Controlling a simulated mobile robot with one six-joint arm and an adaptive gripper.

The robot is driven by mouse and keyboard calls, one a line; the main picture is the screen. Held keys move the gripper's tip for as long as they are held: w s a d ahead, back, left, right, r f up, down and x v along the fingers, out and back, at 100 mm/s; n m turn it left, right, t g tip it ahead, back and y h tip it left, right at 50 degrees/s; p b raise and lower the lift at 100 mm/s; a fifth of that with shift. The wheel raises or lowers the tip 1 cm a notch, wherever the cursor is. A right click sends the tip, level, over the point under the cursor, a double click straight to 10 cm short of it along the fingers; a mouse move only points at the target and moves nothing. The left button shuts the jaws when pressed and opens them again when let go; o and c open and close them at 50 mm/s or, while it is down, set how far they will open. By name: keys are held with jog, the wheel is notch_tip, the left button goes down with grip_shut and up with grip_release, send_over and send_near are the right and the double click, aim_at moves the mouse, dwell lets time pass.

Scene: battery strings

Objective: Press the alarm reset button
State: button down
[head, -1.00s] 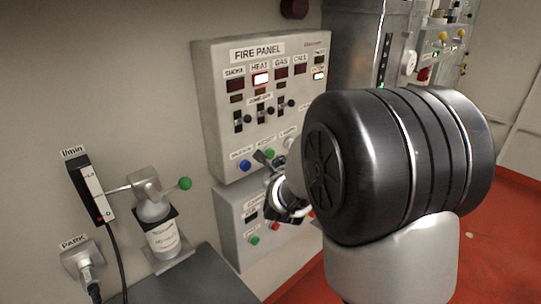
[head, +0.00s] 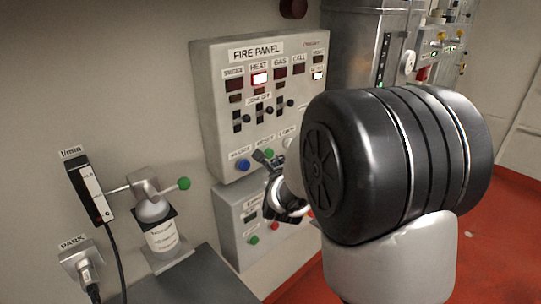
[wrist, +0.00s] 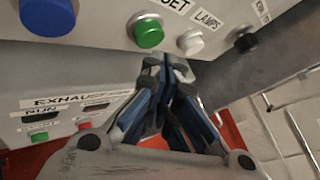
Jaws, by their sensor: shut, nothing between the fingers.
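The fire panel (head: 217,110) is a pale wall box with lit and dark lamps, switches and a row of buttons. A green button (wrist: 148,32) sits under a label ending in "SET" in the wrist view; it also shows in the head view (head: 268,153), partly behind my gripper. A blue button (wrist: 47,15) is to its left and a white button (wrist: 190,42), labelled LAMPS, to its right. My gripper (wrist: 167,66) is shut and empty, its tips just below the green button in the wrist view. I cannot tell whether they touch the panel.
A lower box with an EXHAUST label (wrist: 85,101) has a green button (wrist: 39,137) and a red one, below my fingers. A black knob (wrist: 245,42) is at the right. A flowmeter (head: 90,190) and a green-knobbed fitting (head: 150,186) are on the wall at left.

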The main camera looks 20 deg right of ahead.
jog(key=shift+w, duration=0.1)
dwell(0.3)
jog(key=shift+w+a+b, duration=0.2)
jog(key=shift+w+b, duration=0.15)
jog(key=shift+b, duration=0.15)
jog(key=shift+w+a, duration=0.2)
jog(key=shift+w, duration=0.45)
dwell(0.9)
jog(key=shift+s+b, duration=0.1)
jog(key=shift+b, duration=0.2)
jog(key=shift+s+d+b, duration=0.2)
jog(key=shift+s+b, duration=0.25)
jog(key=shift+s, duration=0.05)
jog(key=shift+s+d+b, duration=0.15)
jog(key=shift+s+b, duration=0.3)
